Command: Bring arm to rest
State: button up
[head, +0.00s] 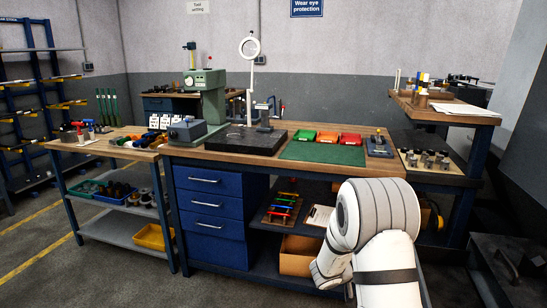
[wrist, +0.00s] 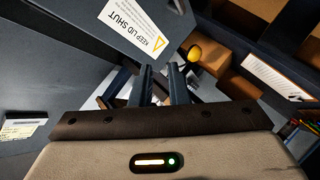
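My arm (head: 378,225) shows at the lower right of the head view, bent in front of the workbench's open shelf. My gripper is hidden behind or below the arm there. In the wrist view my gripper (wrist: 161,72) shows two dark fingers with a clear gap between them. I see nothing held between the fingers. Beyond them are a yellow round thing (wrist: 193,52) and pale shapes too cluttered to make out.
In the wrist view a grey panel (wrist: 60,60) labelled "KEEP LID SHUT" is at the left, with brown boxes (wrist: 232,62) at the right. The workbench (head: 225,157) carries red, orange and green trays (head: 327,137). Floor (head: 110,280) is open at the lower left.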

jog(key=s+a+r+n+t+y+p, duration=0.35)
jog(key=a+r+y, duration=0.75)
jog(key=a+r, duration=0.4)
jog(key=s+r+g+p, duration=0.2)
jog(key=s+r+g, duration=0.1)
jog(key=s, duration=1.1)
jog(key=s+r+g+y+p, duration=0.1)
jog(key=s+r+g+p, duration=0.2)
jog(key=s, duration=1.2)
jog(key=shift+r+g+y+p, duration=0.3)
jog(key=shift+r+g+p, duration=0.05)
jog(key=shift+r+g, duration=0.4)
